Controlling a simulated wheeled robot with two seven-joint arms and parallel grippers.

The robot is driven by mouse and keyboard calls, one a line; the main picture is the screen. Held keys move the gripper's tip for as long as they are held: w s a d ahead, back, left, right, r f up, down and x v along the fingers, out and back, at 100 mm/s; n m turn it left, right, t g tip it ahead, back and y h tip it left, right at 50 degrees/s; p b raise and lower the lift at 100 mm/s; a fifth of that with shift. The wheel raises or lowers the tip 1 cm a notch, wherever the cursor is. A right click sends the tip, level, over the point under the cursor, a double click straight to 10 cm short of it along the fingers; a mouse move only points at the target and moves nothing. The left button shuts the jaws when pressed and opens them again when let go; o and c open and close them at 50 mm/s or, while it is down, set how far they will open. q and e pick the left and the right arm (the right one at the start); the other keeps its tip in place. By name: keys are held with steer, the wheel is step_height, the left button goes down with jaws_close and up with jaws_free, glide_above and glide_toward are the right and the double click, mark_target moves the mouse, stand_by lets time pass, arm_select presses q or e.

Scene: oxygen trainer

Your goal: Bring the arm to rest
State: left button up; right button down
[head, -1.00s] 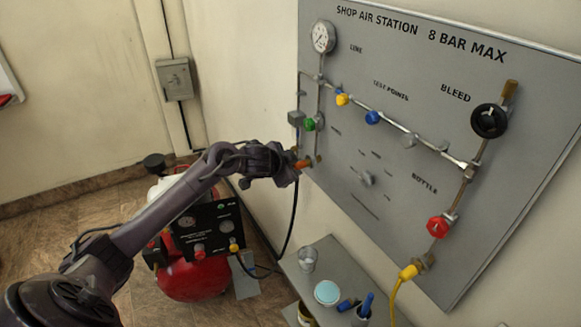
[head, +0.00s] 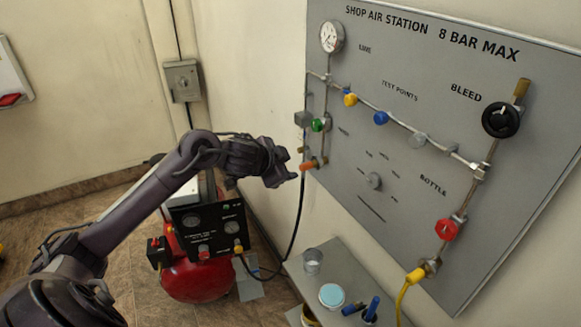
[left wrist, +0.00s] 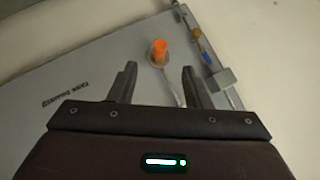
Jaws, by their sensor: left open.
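My left gripper (head: 288,176) is in front of the lower left edge of the grey panel (head: 400,75), beside the orange fitting (head: 308,165). In the left wrist view my left gripper (left wrist: 160,82) is open, its two fingers apart with nothing held. The orange fitting (left wrist: 159,50) shows beyond the fingertips, apart from them. A black hose (head: 299,215) hangs down from that fitting to the compressor side. My right gripper is in neither view.
A red compressor (head: 195,278) with a black gauge box stands on the floor below my arm. A switch box (head: 183,82) is on the wall. Open space lies left of the arm.

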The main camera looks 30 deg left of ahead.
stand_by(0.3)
arm_select(q)
steer(key=s+d+f+n+g, duration=0.1)
steer(key=s+d+f+n, duration=0.1)
steer(key=s+d+f, duration=0.9)
steer(key=s+d+f+n+g, duration=0.1)
steer(key=s+d+n+g, duration=0.15)
steer(key=s, duration=0.45)
steer(key=s+d+f+n+g, duration=0.2)
steer(key=s+d+g, duration=0.1)
steer(key=s, duration=0.5)
step_height(320, 180, down, 33)
steer(key=s+g+b, duration=0.2)
steer(key=b, duration=0.2)
steer(key=s+a+f+b, duration=0.2)
steer(key=s+a+f, duration=0.1)
steer(key=s+f, duration=1.6)
step_height(320, 180, down, 2)
steer(key=shift+s+f+m+g, duration=0.2)
steer(key=shift+s+m+g, duration=0.15)
steer(key=shift+m+g, duration=0.1)
steer(key=shift+a, duration=0.1)
